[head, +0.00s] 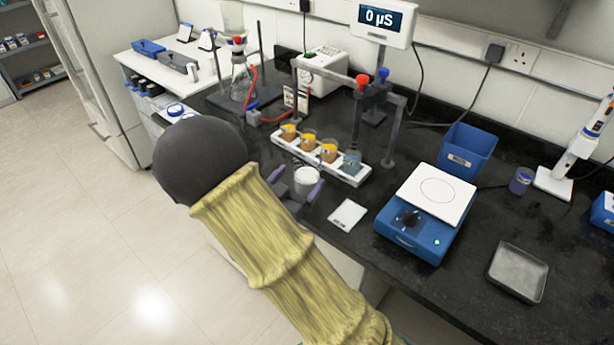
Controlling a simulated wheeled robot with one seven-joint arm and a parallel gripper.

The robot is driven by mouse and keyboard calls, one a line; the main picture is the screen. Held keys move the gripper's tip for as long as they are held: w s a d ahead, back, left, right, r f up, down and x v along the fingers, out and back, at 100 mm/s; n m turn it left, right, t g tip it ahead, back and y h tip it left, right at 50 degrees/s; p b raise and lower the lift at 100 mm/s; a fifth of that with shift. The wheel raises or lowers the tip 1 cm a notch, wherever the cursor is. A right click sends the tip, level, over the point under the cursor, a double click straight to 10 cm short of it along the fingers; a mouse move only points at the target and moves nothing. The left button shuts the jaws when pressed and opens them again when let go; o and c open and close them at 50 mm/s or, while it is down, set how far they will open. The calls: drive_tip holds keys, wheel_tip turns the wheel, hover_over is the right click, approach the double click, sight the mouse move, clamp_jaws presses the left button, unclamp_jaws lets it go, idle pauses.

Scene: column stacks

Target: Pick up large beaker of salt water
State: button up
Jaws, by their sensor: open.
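A whitish beaker (306,183) stands near the front edge of the black bench. It looks upright, and its lower part is partly hidden by my arm; I cannot read any label on it. My gripper (296,184) is open, with one purple-tipped finger on each side of this beaker in the picture. I cannot tell whether the fingers touch it. My yellow-sleeved arm covers the area in front and to the left.
Behind the beaker, a white rack (318,162) holds several small brown-filled beakers and a bluish one (352,163). A white card (347,215), blue balance (420,228) and metal tray (517,272) lie right. A grey stand (391,135) rises behind.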

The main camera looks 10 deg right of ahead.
sight(301, 179)
drive_tip(key=x, duration=0.4)
drive_tip(key=shift+d+f, duration=0.15)
drive_tip(key=shift+d, duration=0.1)
drive_tip(key=c, duration=1.2)
wheel_tip(301, 179, up, 10)
drive_tip(key=shift+a+r+p, duration=0.1)
drive_tip(key=shift+p, duration=0.55)
